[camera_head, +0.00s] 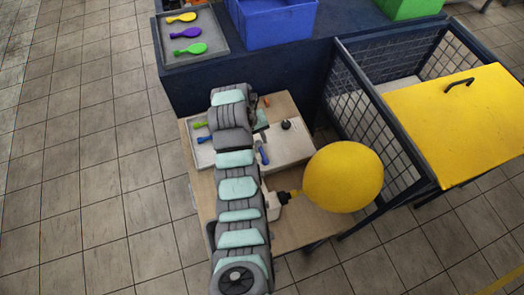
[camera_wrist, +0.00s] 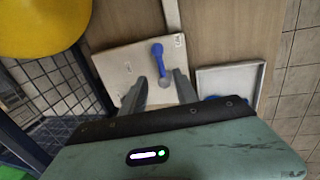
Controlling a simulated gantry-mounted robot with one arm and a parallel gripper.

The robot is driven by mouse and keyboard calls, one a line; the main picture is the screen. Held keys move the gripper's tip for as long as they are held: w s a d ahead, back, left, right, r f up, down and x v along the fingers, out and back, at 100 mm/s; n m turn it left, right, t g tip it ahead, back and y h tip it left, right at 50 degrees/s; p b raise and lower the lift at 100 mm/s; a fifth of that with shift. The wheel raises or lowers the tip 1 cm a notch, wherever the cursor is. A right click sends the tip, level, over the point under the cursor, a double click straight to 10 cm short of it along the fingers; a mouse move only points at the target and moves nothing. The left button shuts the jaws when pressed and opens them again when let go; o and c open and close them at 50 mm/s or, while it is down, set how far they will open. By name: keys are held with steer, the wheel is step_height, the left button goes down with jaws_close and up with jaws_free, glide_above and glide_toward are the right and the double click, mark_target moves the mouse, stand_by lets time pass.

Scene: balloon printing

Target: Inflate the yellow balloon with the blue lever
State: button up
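The blue lever (camera_head: 263,153) stands on a pale machine plate (camera_head: 288,147); in the wrist view the lever (camera_wrist: 158,58) shows a rounded knob and a thin stem. My gripper (camera_wrist: 160,78) is open, with its fingers apart on either side of the lever's lower end in that view. I cannot tell whether either finger touches it. My arm hides much of the gripper in the head view.
A small white tray (camera_wrist: 229,78) with a blue item stands beside the plate. A grey tray (camera_head: 222,40) holds flat yellow, purple and green balloons. A blue bin (camera_head: 275,25) and green bin (camera_head: 410,8) stand behind. A mesh cage (camera_head: 375,125) with a yellow lid (camera_head: 462,120) is close right.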

mark_target(263, 155)
steer(key=f, duration=0.2)
steer(key=d+f+p, duration=0.1)
steer(key=f, duration=0.2)
steer(key=f+p, duration=0.1)
steer(key=f, duration=0.2)
steer(key=shift+w+d, duration=0.2)
steer(key=shift+d, duration=0.1)
steer(key=shift+w+d+f, duration=0.15)
steer(key=shift+w+f, duration=0.05)
steer(key=shift+f, duration=0.95)
steer(key=shift+c, duration=0.4)
jaws_close()
